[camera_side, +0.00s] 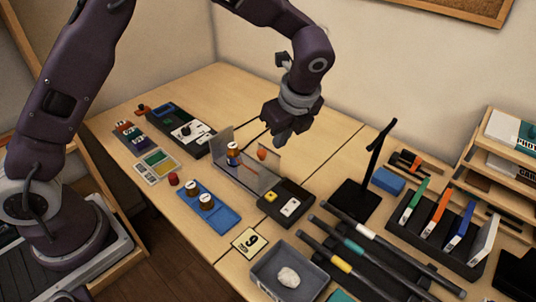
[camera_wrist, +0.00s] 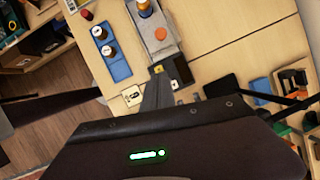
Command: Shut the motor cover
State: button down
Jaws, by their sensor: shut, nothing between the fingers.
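The motor housing (camera_side: 244,178) is a grey, open-topped tray with thin walls in the middle of the table. A grey panel (camera_side: 221,141) stands upright at its far left end; I cannot tell for certain that this is the cover. Inside are an orange-and-blue motor part (camera_side: 233,153) and an orange round piece (camera_side: 262,154). The wrist view shows the housing (camera_wrist: 166,47) at the top, with the orange round piece (camera_wrist: 160,34). My gripper (camera_side: 281,140) is shut and empty, above and behind the housing. Its fingers (camera_wrist: 158,80) point toward the housing's near end.
A black switch box (camera_side: 287,206) adjoins the housing's near right end. A blue tray (camera_side: 212,207) with two round parts lies at front left. A black stand (camera_side: 366,180) rises to the right. Rods, binders and a grey bin (camera_side: 266,282) fill the right and front.

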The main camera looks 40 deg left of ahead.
notch_tip(320, 180, down, 3)
jog(key=m, duration=0.1)
send_near(265, 163)
jog(key=x, duration=0.2)
jog(key=d+x, duration=0.1)
jog(key=x, duration=0.1)
jog(key=shift+a+f, duration=0.1)
jog(key=shift+f, duration=0.4)
jog(key=shift+w+a, duration=0.1)
jog(key=shift+a, duration=0.45)
